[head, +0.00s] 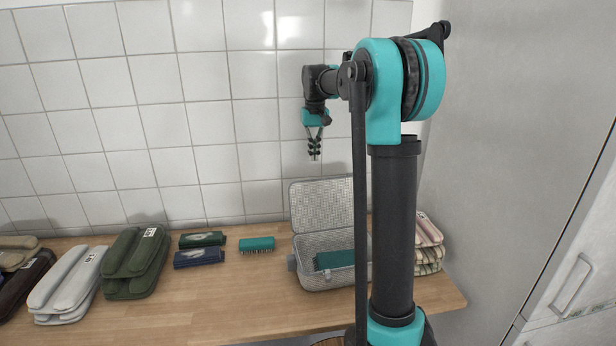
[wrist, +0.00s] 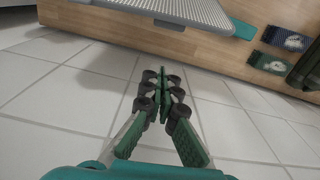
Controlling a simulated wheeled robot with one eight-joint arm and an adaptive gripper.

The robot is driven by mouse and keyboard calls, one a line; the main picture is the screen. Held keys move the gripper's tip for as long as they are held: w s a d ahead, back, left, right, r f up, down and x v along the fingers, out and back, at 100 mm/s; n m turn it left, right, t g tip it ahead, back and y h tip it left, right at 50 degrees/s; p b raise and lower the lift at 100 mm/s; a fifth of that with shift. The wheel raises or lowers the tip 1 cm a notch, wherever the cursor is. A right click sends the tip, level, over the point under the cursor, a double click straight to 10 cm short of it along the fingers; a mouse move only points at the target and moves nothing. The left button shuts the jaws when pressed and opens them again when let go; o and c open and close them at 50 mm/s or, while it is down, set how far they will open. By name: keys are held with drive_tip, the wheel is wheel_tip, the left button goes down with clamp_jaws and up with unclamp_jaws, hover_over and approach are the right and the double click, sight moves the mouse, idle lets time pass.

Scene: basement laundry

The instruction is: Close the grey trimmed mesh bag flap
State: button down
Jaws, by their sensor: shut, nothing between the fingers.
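The grey-trimmed mesh bag (head: 326,280) stands on the wooden counter, partly hidden behind my arm. Its mesh flap (head: 322,208) is open, standing up at the back near the tiled wall. A teal item (head: 333,260) lies inside the bag. The flap also shows in the wrist view (wrist: 182,8), at the top edge. My gripper (head: 315,156) is shut and empty, pointing down above the flap's top edge and apart from it. Its fingers meet in the wrist view (wrist: 162,85), with wall tiles behind them.
A teal brush (head: 257,244) and two dark packets (head: 199,257) lie left of the bag. Folded green (head: 136,262) and pale grey (head: 68,285) bundles lie farther left. A striped stack (head: 430,245) is close on the right. The counter in front of the bag is bare.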

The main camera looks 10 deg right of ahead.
wheel_tip(320, 180, down, 10)
drive_tip(key=w, duration=0.1)
drive_tip(key=shift+s+r, duration=0.45)
drive_tip(key=shift+s, duration=0.45)
drive_tip(key=shift+s+r, duration=0.45)
drive_tip(key=shift+s, duration=0.4)
drive_tip(key=shift+s+r, duration=0.1)
